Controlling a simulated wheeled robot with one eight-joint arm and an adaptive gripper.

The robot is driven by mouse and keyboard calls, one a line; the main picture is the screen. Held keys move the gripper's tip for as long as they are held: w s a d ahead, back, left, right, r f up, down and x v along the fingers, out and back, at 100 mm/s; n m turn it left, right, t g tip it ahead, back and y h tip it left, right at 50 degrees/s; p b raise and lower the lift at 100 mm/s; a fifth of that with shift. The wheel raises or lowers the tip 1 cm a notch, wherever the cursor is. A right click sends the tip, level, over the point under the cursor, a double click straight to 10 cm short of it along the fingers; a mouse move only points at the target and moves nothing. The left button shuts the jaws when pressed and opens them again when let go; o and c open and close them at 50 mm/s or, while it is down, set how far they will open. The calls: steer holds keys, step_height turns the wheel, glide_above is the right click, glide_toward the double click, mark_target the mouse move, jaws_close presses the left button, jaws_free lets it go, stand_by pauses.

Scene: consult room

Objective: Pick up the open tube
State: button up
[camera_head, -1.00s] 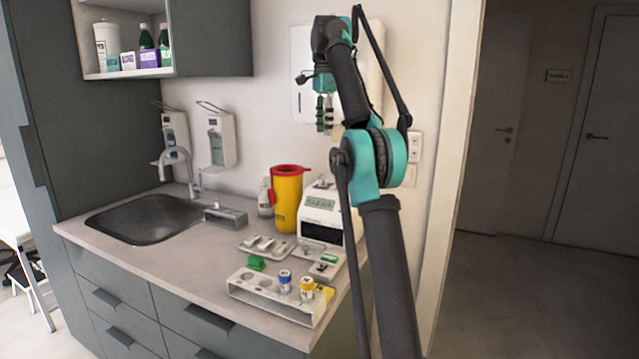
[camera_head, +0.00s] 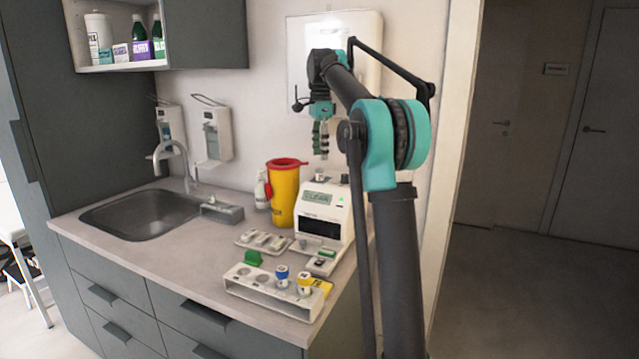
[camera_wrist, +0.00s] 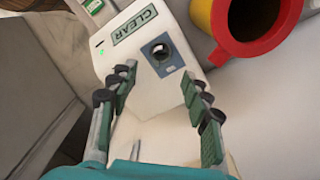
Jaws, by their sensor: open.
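A small round piece with a dark opening (camera_wrist: 160,49) sits in a blue-grey plate on top of the white device. It looks like the mouth of an open tube seen from above, but I cannot be sure. In the head view a small upright piece shows on the device top (camera_head: 322,175). My gripper (camera_wrist: 158,82) is open and empty, pointing down over the device. The round piece appears beyond the fingertips, between their lines. In the head view my gripper (camera_head: 321,150) hangs just above the device, apart from it.
The white device (camera_head: 308,213) reads CLEAR. A yellow bin with a red rim (camera_head: 284,200) stands close at its left. A white rack (camera_head: 268,299) holds blue-capped (camera_head: 282,276) and yellow-capped (camera_head: 304,284) tubes in front. A sink (camera_head: 140,215) is at left; the wall is behind.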

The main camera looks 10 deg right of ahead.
mark_target(319, 170)
steer(key=shift+a+f, duration=0.1)
steer(key=shift+f, duration=3.55)
steer(key=shift+c, duration=0.6)
steer(key=c, duration=0.9)
steer(key=shift+r, duration=0.15)
